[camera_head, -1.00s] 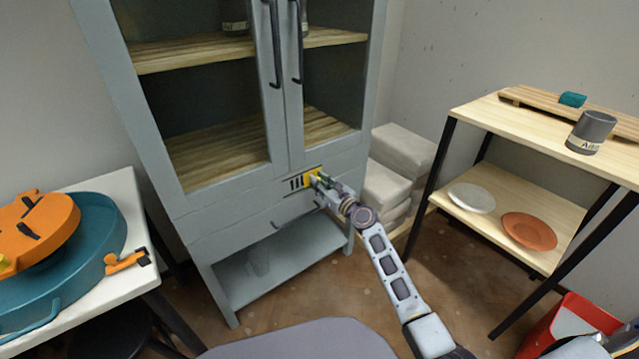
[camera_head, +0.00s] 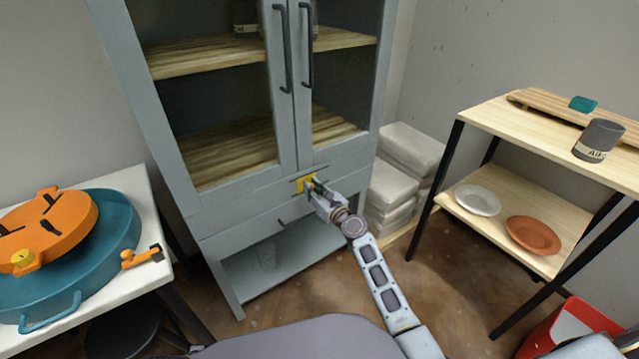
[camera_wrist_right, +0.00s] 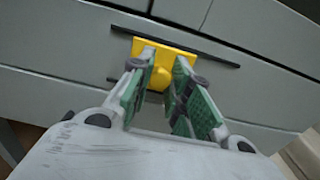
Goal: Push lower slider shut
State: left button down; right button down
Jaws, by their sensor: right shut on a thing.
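The yellow slider (camera_head: 303,184) is on the grey cabinet's front (camera_head: 240,212), just below the glazed doors. In the right wrist view it is a yellow plate (camera_wrist_right: 146,48) with a small knob, set between two dark rails (camera_wrist_right: 208,57). My right gripper (camera_head: 314,186) is at the slider. In the right wrist view its green-padded fingers (camera_wrist_right: 160,70) are on both sides of the knob, shut on it. The fingers hide part of the plate and the lower rail. No dark vent slots show beside the plate now. My left gripper is not in view.
A white table (camera_head: 152,228) with a teal and orange round kiln-like object (camera_head: 45,235) stands at left. A shelf rack (camera_head: 480,112) with plates and a grey jar (camera_head: 597,140) stands at right. White blocks (camera_head: 410,150) are stacked beside the cabinet. A red bin (camera_head: 560,325) is at lower right.

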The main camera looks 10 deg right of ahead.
jog(key=shift+s+a+f, duration=0.1)
jog(key=shift+s+a, duration=0.1)
jog(key=shift+a, duration=0.45)
jog(key=c, duration=1.3)
grip_release()
jog(key=shift+a, duration=0.1)
jog(key=shift+s+d, duration=0.2)
jog(key=v, duration=1.1)
jog(key=shift+s, duration=0.35)
